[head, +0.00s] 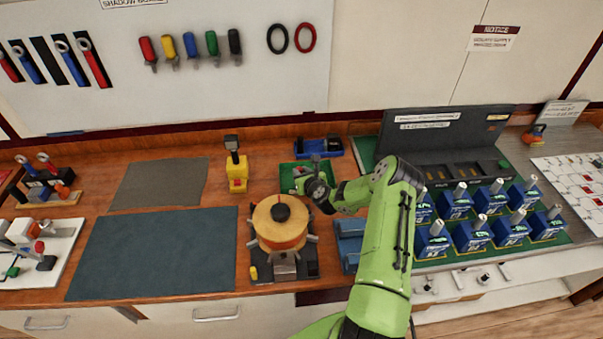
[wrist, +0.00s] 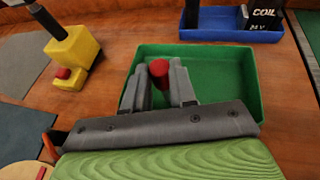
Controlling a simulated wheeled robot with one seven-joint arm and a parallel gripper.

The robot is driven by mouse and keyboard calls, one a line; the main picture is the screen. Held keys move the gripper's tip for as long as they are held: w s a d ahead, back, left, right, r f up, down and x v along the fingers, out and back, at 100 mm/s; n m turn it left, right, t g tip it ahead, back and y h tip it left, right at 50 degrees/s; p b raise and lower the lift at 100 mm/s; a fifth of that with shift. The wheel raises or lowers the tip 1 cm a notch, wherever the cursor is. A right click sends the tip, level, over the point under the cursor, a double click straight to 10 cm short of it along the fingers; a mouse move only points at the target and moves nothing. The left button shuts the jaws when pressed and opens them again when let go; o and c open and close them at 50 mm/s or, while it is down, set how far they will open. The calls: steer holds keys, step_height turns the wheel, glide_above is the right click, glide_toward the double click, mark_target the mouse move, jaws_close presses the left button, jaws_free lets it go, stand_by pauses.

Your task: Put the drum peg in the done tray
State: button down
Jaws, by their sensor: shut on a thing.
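The drum peg, a small red cylinder (wrist: 158,72), is between the two grey fingers of my gripper (wrist: 159,80) in the wrist view. My gripper is shut on it. The peg and fingertips are over the left part of a shallow green tray (wrist: 247,90), which I take as the done tray. The tray floor shows bare around them. I cannot tell whether the peg touches the floor. In the head view the green tray (head: 287,182) is partly hidden by my gripper (head: 302,176). The drum (head: 280,232), with an orange-tan top and black hub, stands in front of it.
A yellow block tool (head: 238,178) stands left of the tray. A blue bin (head: 333,148) with dark contents lies behind it, and a blue holder (head: 349,240) in front. Several blue breakers (head: 470,237) stand at right. The dark mat (head: 155,252) at left is clear.

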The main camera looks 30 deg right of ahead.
steer(key=c, duration=0.9)
jaws_free()
steer(key=shift+f, duration=0.1)
